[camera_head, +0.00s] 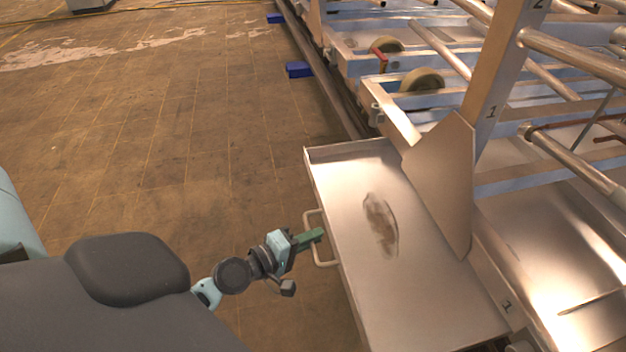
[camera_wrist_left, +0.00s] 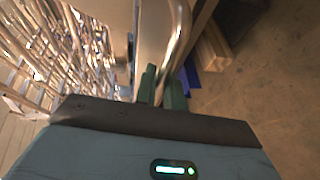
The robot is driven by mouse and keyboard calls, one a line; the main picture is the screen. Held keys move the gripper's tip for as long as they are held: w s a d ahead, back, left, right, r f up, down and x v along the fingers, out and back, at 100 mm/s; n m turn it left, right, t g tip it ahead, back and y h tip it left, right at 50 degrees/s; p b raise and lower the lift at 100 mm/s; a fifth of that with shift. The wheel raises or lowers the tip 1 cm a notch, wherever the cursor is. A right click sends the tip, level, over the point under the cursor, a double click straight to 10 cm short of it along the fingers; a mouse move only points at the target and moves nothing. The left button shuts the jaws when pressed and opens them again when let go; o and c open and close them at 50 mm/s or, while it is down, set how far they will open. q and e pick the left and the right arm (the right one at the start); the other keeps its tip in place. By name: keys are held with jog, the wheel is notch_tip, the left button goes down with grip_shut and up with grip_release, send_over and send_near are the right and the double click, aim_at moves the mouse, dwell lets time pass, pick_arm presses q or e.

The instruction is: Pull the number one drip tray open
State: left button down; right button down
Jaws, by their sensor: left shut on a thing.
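The number one drip tray (camera_head: 350,185) is a shallow metal tray with a dark stain on its floor. It sticks out to the left from under the metal frame marked 1, so it stands partly open. Its handle (camera_head: 309,226) is a pale bar on the tray's left side. My left gripper (camera_head: 312,238) has green fingers and is shut on the handle. In the left wrist view the handle (camera_wrist_left: 180,45) runs between the green fingers (camera_wrist_left: 162,88). My right gripper is not in view.
The metal rack (camera_head: 440,190) with rollers and bars fills the right side. Blue blocks (camera_head: 299,69) lie on the floor along a rail at the rack's far left edge. The tiled brown floor (camera_head: 180,130) left of the tray is clear.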

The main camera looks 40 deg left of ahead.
pick_arm(q)
jog(key=c, duration=1.5)
grip_release()
jog(key=shift+s, duration=0.1)
jog(key=b+v, duration=0.1)
jog(key=v, duration=0.6)
jog(key=shift+s+a+r, duration=0.1)
jog(key=shift+s+a, duration=0.05)
jog(key=shift+s, duration=0.2)
